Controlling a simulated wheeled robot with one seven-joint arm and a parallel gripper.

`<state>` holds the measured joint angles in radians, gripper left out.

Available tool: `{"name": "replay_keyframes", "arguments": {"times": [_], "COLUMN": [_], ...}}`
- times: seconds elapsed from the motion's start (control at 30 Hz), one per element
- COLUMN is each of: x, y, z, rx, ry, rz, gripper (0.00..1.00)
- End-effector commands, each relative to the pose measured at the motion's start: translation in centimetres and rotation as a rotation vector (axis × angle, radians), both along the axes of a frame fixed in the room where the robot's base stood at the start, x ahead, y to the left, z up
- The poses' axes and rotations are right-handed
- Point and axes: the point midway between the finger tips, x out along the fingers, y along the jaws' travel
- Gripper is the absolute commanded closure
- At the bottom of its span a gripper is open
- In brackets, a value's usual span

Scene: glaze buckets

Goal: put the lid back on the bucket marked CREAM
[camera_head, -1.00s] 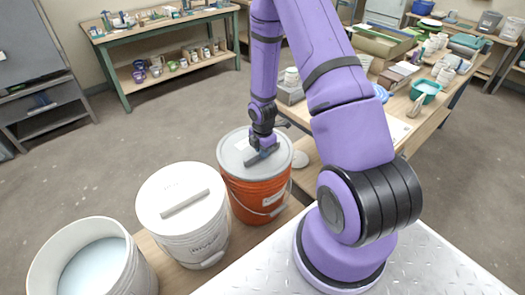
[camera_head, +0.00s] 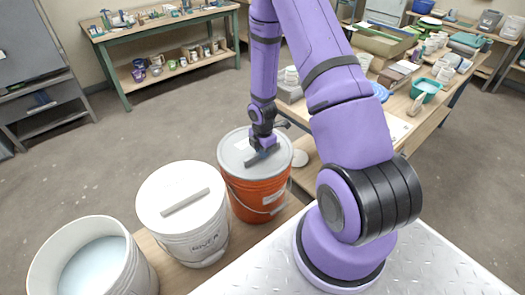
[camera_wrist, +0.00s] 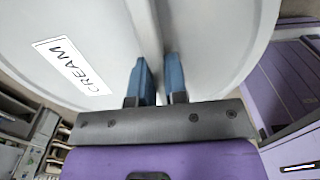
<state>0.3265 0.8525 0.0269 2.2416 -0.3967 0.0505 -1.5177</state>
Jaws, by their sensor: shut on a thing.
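A pale grey lid (camera_head: 236,150) lies on top of the orange bucket (camera_head: 256,198). In the wrist view the lid (camera_wrist: 220,50) carries a white label reading CREAM (camera_wrist: 72,66). My gripper (camera_head: 262,156) is over the lid, shut on its raised bar handle; in the wrist view its blue fingers (camera_wrist: 159,70) stand on either side of the bar. The orange bucket's label is too small to read. An open white bucket (camera_head: 138,270) at lower left has pale bluish-white contents and no lid on it. I cannot tell whether the gripped lid is pressed fully down.
A white bucket (camera_head: 198,232) with a barred white lid stands between the orange and open buckets; its marking looks like RIVER. The buckets stand on a wooden surface (camera_head: 152,249). A cluttered workbench (camera_head: 398,128) is at right, a green shelf table (camera_head: 165,38) behind.

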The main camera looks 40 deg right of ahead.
Motion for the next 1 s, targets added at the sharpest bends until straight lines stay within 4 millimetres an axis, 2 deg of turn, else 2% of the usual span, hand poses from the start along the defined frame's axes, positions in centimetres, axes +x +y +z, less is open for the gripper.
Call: {"name": "replay_keyframes", "arguments": {"times": [0.4, 0.43, 0.53, 0.57, 0.73, 0.77, 0.87, 1.0], "x": [0.02, 0.02, 0.02, 0.02, 0.01, 0.00, 0.00, 0.00], "y": [0.00, 0.00, 0.00, 0.00, 0.00, 0.00, 0.00, 0.00], "z": [-0.14, -0.14, -0.14, -0.14, -0.14, -0.15, -0.15, -0.15], "rx": [0.000, 0.000, 0.000, 0.000, 0.000, 0.000, 0.000, 0.000], "ry": [-0.001, -0.001, 0.000, 0.000, 0.000, 0.000, 0.000, 0.000], "rz": [0.000, 0.000, 0.000, 0.000, 0.000, 0.000, 0.000, 0.000], "gripper": [1.00, 0.84, 0.61, 0.57, 0.57, 0.54, 0.31, 0.31]}}
